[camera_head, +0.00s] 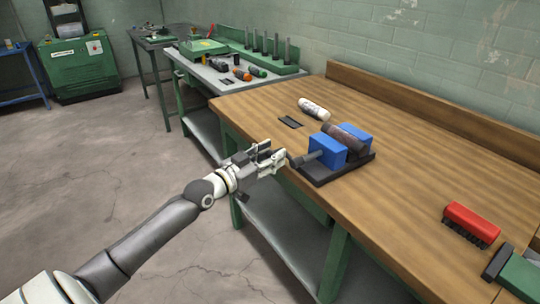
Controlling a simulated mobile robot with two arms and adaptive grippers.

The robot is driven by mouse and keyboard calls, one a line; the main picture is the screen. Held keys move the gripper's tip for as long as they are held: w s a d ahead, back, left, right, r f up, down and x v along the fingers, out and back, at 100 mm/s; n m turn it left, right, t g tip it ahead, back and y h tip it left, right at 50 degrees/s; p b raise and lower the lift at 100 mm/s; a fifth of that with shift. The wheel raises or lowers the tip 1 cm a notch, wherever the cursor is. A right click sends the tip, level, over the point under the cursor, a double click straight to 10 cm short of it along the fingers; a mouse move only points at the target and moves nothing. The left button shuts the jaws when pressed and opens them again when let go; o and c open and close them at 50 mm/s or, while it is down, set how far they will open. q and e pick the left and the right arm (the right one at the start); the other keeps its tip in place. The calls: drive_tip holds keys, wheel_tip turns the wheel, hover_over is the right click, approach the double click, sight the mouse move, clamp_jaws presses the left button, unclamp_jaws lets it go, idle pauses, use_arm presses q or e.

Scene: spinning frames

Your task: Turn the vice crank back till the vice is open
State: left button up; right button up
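The vice has two blue jaws (327,151) on a dark base plate (338,172) on the wooden bench. The crank (297,160) sticks out from the front jaw toward the bench's left edge, at the end of a grey screw. My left gripper (272,160) is just left of the crank, by the bench edge, with its pale fingers apart and nothing seen between them. I cannot tell whether it touches the crank. My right gripper is not in view.
A white bottle (314,109) and a small black item (290,122) lie behind the vice on the bench (400,190). A red brush (471,224) lies at the right. A second bench (235,84) with tools and upright pegs stands behind. Bare bench lies between vice and brush.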

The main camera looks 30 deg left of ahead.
use_arm(q)
clamp_jaws()
drive_tip(key=shift+n+p, duration=0.3)
drive_tip(key=shift+f+n, duration=0.25)
drive_tip(key=shift+n, duration=0.05)
drive_tip(key=shift+o, duration=1.3)
unclamp_jaws()
drive_tip(key=shift+s, duration=0.1)
drive_tip(key=s+a, duration=0.2)
drive_tip(key=s, duration=0.9)
drive_tip(key=shift+s+a, duration=0.2)
drive_tip(key=shift+s, duration=0.1)
